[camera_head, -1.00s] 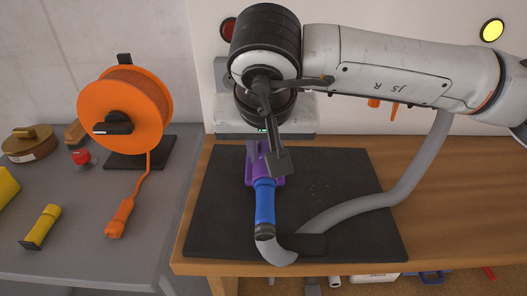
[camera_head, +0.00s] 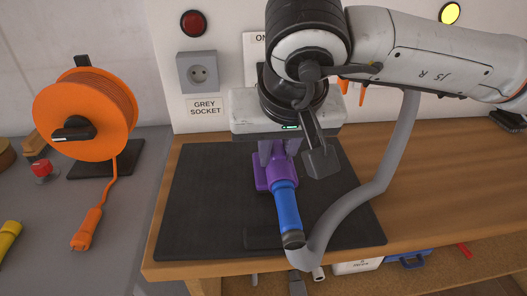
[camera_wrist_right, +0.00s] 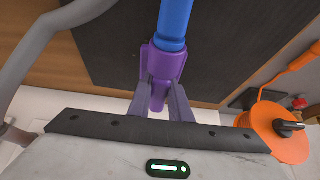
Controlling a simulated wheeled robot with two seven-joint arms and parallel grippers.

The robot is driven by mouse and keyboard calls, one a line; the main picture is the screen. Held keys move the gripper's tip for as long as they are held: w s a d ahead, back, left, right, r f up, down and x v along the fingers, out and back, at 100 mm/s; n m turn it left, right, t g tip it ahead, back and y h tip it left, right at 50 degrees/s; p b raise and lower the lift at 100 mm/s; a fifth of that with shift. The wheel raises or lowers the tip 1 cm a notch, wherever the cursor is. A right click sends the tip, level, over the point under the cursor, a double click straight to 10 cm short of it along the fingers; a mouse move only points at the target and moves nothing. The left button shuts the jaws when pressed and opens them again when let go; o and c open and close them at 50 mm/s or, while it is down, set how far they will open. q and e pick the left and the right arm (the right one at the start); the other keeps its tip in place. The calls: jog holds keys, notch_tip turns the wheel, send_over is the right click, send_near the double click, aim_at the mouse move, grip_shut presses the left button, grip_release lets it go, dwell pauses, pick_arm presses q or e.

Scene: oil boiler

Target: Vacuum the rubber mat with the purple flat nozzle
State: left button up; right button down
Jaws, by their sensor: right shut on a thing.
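The black rubber mat (camera_head: 205,205) lies on the wooden workbench. The purple flat nozzle (camera_head: 284,170) is fitted to a blue tube (camera_head: 286,206), which joins a grey hose (camera_head: 350,215). My right gripper (camera_head: 280,150) is shut on the purple nozzle, over the back part of the mat; the blue tube points toward the front edge. In the right wrist view the fingers (camera_wrist_right: 160,100) flank the purple nozzle (camera_wrist_right: 160,68). I cannot tell whether the nozzle touches the mat. My left gripper is not in view.
An orange cable reel (camera_head: 87,113) with an orange plug (camera_head: 86,228) stands on the grey table at left. A grey socket (camera_head: 197,72) and a red light (camera_head: 193,23) are on the back wall. The bench to the right of the mat is clear apart from the hose.

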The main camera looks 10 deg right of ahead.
jog(key=shift+s+d+f+b, duration=0.1)
jog(key=shift+s+d+b, duration=0.3)
jog(key=shift+d, duration=0.55)
jog(key=shift+s+d+b, duration=0.25)
jog(key=shift+s+d, duration=0.15)
jog(key=shift+d, duration=0.5)
jog(key=shift+f+b, duration=0.3)
jog(key=shift+b, duration=0.3)
dwell(0.6)
jog(key=shift+s, duration=0.15)
